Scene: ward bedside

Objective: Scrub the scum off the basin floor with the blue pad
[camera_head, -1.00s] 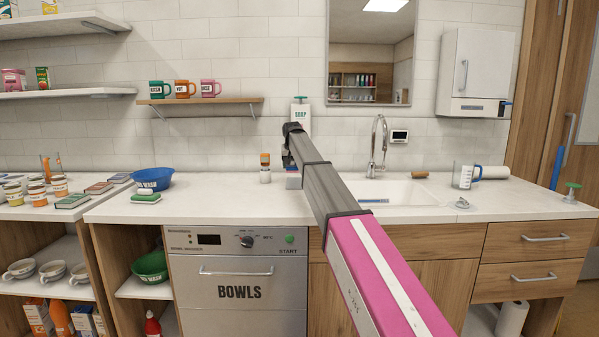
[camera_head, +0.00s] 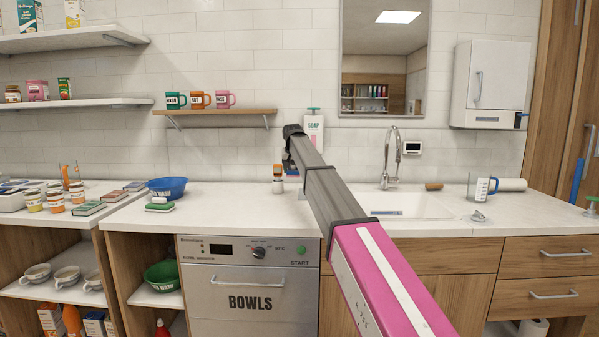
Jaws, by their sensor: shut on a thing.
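The white basin (camera_head: 432,207) is sunk into the counter right of centre, behind my arm. A blue strip shows inside it; its floor and any scum are mostly hidden by the rim and the low view. My gripper (camera_head: 291,168) hangs at the far end of my arm, over the counter left of the basin, and is mostly hidden by the arm. It is shut on a small blue thing, seemingly the blue pad (camera_head: 292,171), of which only a sliver shows.
A chrome tap (camera_head: 389,158) rises behind the basin. A small orange-topped bottle (camera_head: 278,179) and a soap dispenser (camera_head: 314,132) stand near my gripper. A measuring jug (camera_head: 480,187) is right of the basin. A blue bowl (camera_head: 167,188) and green sponge (camera_head: 160,206) sit at left.

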